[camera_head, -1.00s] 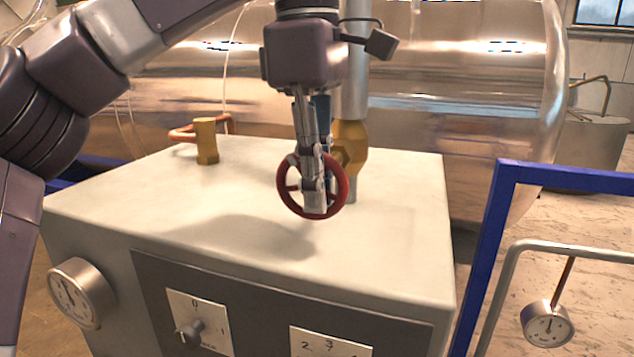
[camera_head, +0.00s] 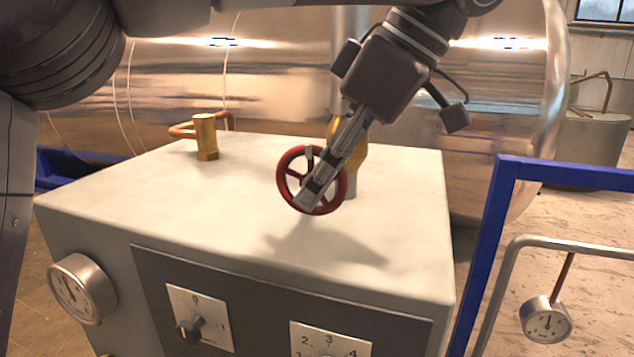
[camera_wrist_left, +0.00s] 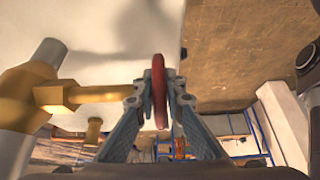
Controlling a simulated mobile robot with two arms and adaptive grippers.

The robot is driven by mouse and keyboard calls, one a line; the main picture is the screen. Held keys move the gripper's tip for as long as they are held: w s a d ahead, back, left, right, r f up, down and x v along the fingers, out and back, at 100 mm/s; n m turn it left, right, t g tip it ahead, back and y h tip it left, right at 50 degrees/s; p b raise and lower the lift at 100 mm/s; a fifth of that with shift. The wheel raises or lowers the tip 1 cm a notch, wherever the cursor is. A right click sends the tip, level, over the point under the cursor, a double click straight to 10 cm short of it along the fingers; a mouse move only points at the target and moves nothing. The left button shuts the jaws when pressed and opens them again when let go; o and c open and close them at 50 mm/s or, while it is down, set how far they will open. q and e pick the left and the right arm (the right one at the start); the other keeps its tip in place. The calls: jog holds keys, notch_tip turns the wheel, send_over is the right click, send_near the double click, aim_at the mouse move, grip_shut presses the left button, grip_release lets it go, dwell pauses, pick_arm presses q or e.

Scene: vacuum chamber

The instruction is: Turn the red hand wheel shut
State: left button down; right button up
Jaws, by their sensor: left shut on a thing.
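The red hand wheel (camera_head: 284,165) stands upright above the white top of the cabinet, in front of a brass valve body (camera_head: 358,159) on a vertical pipe. My left gripper (camera_head: 310,190) comes down from the upper right at a slant. It is shut on the wheel, with its fingers across the lower part of the rim and hub area. In the left wrist view the wheel (camera_wrist_left: 158,90) shows edge-on between the two fingers (camera_wrist_left: 158,100), with the brass valve (camera_wrist_left: 60,97) to the left. The fingers hide part of the wheel. My right gripper is not in view.
A brass fitting (camera_head: 206,138) with a copper pipe stands on the cabinet top (camera_head: 150,190) at left. The front has a gauge (camera_head: 82,289) and knobs (camera_head: 190,328). A blue frame (camera_head: 492,240) stands at right. A large metal vessel (camera_head: 270,70) fills the background.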

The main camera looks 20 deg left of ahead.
pick_arm(q)
jog(key=shift+f, duration=0.25)
jog(key=c, duration=2)
grip_release()
jog(key=shift+r, duration=0.15)
